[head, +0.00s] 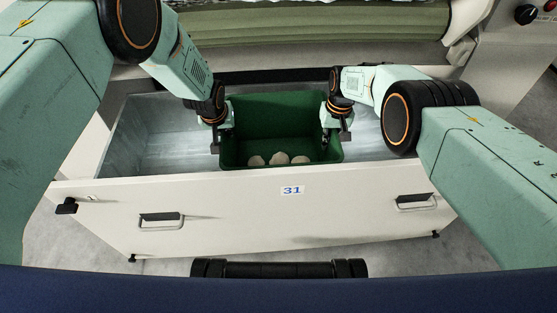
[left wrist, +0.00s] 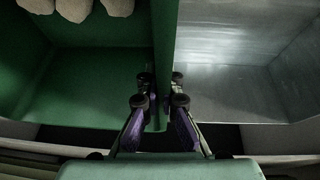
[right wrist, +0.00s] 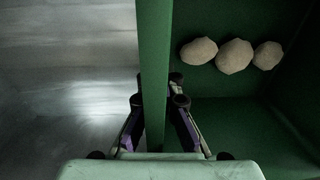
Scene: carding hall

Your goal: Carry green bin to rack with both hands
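The green bin (head: 270,105) stands in the open drawer, with several pale, rounded lumps (head: 279,159) in its bottom. My left gripper (head: 221,140) is at the bin's left wall, with one finger on each side of it. In the left wrist view that wall (left wrist: 164,45) runs between the fingers (left wrist: 161,90). My right gripper (head: 336,138) straddles the right wall the same way. The right wrist view shows this wall (right wrist: 154,50) between its fingers (right wrist: 158,90). Whether the fingers press on the walls I cannot tell. The rack is not identifiable in these views.
The metal drawer (head: 150,135) has a white front (head: 240,215) labelled 31, with two handles. Bare drawer floor lies on both sides of the bin. A machine with a green roller (head: 310,25) stands behind. A panel with knobs (head: 527,14) is at top right.

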